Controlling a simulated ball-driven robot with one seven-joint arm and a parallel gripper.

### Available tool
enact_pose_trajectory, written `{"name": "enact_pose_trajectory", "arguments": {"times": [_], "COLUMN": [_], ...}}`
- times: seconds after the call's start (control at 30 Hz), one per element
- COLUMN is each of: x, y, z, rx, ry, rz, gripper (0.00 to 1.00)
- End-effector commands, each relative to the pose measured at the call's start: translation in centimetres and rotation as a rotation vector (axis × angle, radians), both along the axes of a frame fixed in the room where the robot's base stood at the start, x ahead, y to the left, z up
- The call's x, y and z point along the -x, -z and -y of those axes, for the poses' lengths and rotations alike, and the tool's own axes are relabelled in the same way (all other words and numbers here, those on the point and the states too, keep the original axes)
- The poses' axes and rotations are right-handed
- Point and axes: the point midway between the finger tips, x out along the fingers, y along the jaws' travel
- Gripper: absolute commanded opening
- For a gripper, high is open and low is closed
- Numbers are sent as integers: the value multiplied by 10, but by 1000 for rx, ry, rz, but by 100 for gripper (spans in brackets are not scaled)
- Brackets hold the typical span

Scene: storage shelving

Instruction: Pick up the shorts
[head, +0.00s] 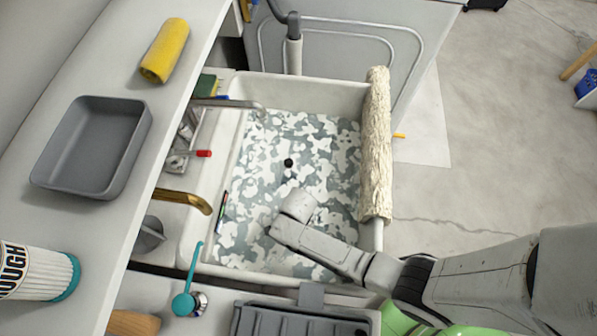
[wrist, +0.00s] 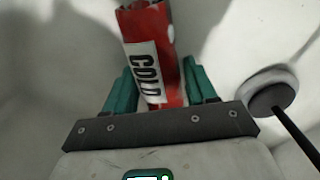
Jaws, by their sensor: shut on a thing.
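I cannot make out any shorts for certain. In the wrist view, my gripper (wrist: 165,92) has its teal fingers on either side of a red object (wrist: 158,30) with a white label reading "COLD", and is shut on it. In the head view my arm reaches from the lower right over the white sink (head: 305,92); the fingers and the red object are hidden there. A grey-and-white blotched surface (head: 265,165) covers the sink floor; I cannot tell whether it is cloth. A cream, rough, rolled-looking thing (head: 376,145) lies along the sink's right edge.
A faucet (head: 235,103) reaches over the sink from the left. The left counter holds a grey tray (head: 92,147), a yellow roll (head: 165,50) and a white canister (head: 40,272). A dark ribbed tray (head: 300,320) sits in front of the sink. Open floor (head: 480,130) lies to the right.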

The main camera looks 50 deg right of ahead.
Motion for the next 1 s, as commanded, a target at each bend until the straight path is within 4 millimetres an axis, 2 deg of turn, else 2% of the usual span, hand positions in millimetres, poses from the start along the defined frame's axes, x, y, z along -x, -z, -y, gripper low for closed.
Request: {"name": "enact_pose_trajectory", "arguments": {"times": [0.37,0.53,0.8,1.0], "x": [0,0,0,0], "y": [-7,-29,-78,-98], "z": [0,0,0,0], "rx": [0,-1,-1,0], "ry": [0,1,1,0], "rz": [1,2,3,1], "gripper": [16,16,16,16]}}
